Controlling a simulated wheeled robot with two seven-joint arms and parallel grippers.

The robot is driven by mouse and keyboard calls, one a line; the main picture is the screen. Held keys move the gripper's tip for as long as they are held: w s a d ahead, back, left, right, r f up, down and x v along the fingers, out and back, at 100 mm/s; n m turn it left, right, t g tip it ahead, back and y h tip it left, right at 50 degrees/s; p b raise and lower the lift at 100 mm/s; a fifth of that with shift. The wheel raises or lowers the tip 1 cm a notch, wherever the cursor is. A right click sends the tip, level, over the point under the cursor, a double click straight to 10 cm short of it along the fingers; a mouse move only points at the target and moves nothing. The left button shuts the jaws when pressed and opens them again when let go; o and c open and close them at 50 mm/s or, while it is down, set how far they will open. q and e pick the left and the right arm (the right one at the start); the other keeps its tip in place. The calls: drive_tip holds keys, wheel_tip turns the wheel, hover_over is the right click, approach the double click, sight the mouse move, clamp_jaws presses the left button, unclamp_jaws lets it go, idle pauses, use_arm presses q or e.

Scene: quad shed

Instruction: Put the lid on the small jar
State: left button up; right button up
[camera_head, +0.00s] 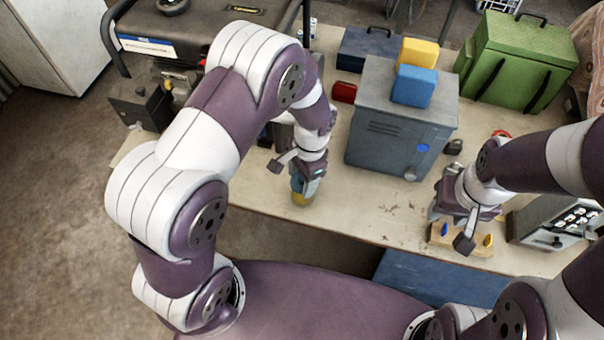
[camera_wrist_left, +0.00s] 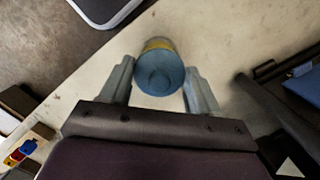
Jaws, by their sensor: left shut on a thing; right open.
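The small jar (camera_head: 300,199) shows as a yellow round body on the bench near its front edge. The blue round lid (camera_wrist_left: 160,72) is between the fingers of my left gripper (camera_head: 304,182), directly over the jar. My left gripper is shut on the lid. In the left wrist view a yellow band of the jar (camera_wrist_left: 158,44) shows past the lid's rim. I cannot tell whether the lid is seated or just above the jar. My right gripper (camera_head: 450,226) is open over a wooden block with blue and yellow pegs (camera_head: 461,239).
A grey metal cabinet (camera_head: 396,130) carrying a blue and a yellow box stands right of the jar. A green chest (camera_head: 515,62) stands at the back right, and a grey panel with knobs (camera_head: 555,222) at the right. The bench between jar and wooden block is clear.

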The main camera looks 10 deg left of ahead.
use_arm(q)
drive_tip(key=shift+p, duration=0.4)
idle(0.9)
drive_tip(key=shift+f, duration=0.2)
idle(0.7)
idle(0.4)
idle(0.3)
drive_tip(key=o, duration=1.2)
drive_tip(key=shift+o, duration=0.2)
